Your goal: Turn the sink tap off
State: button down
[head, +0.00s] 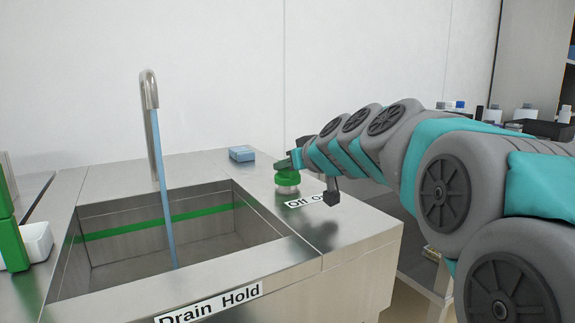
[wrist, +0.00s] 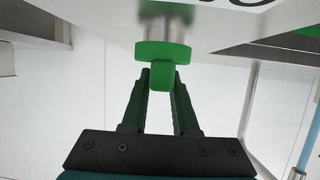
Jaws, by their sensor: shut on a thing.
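A curved metal tap (head: 151,95) stands at the back of the sink (head: 215,200), and a blue stream of water (head: 162,190) runs from it into the basin. A green knob (head: 287,184) on a metal collar sits on the counter right of the sink, beside a label reading "Off" and partly hidden text. My gripper (head: 283,163) is at the knob from above. In the wrist view, the two dark fingers of my gripper (wrist: 160,80) are shut on the raised tab of the green knob (wrist: 162,52).
A blue block (head: 242,153) lies on the counter behind the knob. A "Drain Hold" label (head: 210,302) is on the sink's front edge. A green object (head: 12,240) and a white container (head: 37,243) stand at the far left. Small bottles (head: 525,112) stand at the back right.

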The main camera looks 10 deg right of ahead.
jog(key=shift+f+b, duration=0.1)
jog(key=shift+b, duration=0.2)
jog(key=shift+f+n+g+y+b, duration=0.2)
jog(key=shift+n+g+y+b, duration=0.1)
jog(key=shift+n+y+b, duration=0.75)
jog(key=shift+n+g+y+b, duration=0.45)
jog(key=shift+y+b, duration=0.1)
jog(key=shift+b, duration=0.4)
jog(key=n+g+y, duration=0.1)
jog(key=n, duration=0.1)
jog(key=n+g+y, duration=0.1)
jog(key=y, duration=0.1)
jog(key=shift+w+r+n+g, duration=0.1)
jog(key=shift+r+n+g, duration=0.2)
jog(key=shift+n+g, duration=0.1)
jog(key=shift+n+g+y+p, duration=0.5)
jog(key=shift+n+g+y, duration=0.4)
jog(key=shift+n+g, duration=0.35)
jog(key=c, duration=0.7)
grip_release()
